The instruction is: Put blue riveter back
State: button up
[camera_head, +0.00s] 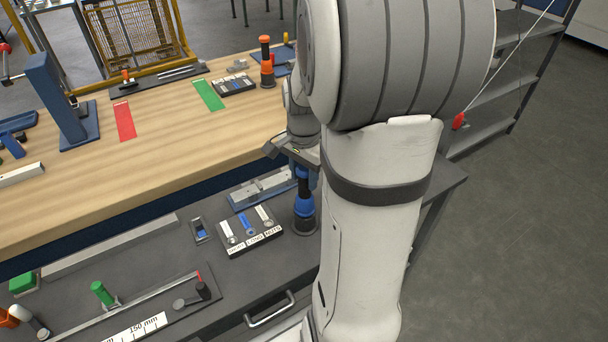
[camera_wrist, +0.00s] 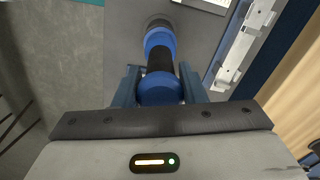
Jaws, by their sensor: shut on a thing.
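The blue riveter (camera_head: 305,208) is upright, with a black middle and blue bands, at the right end of the dark grey bench. In the wrist view the riveter (camera_wrist: 160,45) stretches away from between my fingers, its blue top close to the camera. My gripper (camera_wrist: 160,88) is shut on the riveter's blue top. In the head view my gripper (camera_head: 303,168) is partly hidden by my own arm. Whether the riveter's base touches the bench I cannot tell.
A labelled rivet tray (camera_head: 262,243) and a grey metal fixture on a blue base (camera_head: 262,188) lie left of the riveter. An orange riveter (camera_head: 267,68) stands on the wooden table (camera_head: 165,150) behind. A measuring rail (camera_head: 150,297) lies at front left.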

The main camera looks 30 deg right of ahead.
jog(key=shift+f, duration=0.2)
jog(key=shift+f+b, duration=0.4)
jog(key=shift+f, duration=0.05)
jog(key=o, duration=1)
